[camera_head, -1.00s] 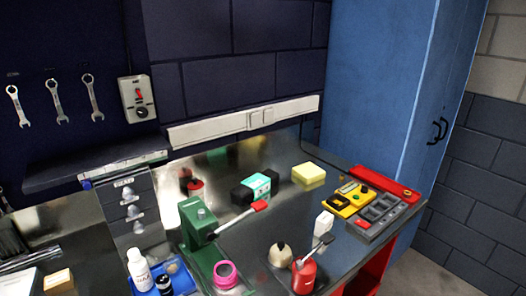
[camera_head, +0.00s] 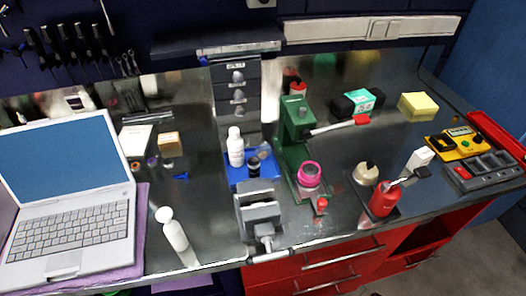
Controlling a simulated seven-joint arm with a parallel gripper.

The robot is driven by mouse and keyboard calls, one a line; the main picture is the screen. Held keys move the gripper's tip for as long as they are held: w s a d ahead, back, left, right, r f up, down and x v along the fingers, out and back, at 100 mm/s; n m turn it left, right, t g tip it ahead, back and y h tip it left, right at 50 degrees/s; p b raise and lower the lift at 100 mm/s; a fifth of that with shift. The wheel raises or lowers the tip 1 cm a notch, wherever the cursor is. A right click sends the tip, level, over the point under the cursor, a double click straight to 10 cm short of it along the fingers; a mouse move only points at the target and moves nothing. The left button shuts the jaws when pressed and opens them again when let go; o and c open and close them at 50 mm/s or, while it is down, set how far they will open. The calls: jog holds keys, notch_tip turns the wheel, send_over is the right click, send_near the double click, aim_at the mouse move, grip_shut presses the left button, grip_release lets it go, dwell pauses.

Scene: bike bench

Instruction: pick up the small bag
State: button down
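My gripper is not in view.
A green press (camera_head: 292,125) and a pink-rimmed jar (camera_head: 309,174) stand left of the bag. A grey vise (camera_head: 258,208) is at the front edge. A laptop (camera_head: 68,190) fills the left end. Yellow and grey devices (camera_head: 484,171) lie at right. Bare metal bench (camera_head: 212,195) shows left of the vise.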

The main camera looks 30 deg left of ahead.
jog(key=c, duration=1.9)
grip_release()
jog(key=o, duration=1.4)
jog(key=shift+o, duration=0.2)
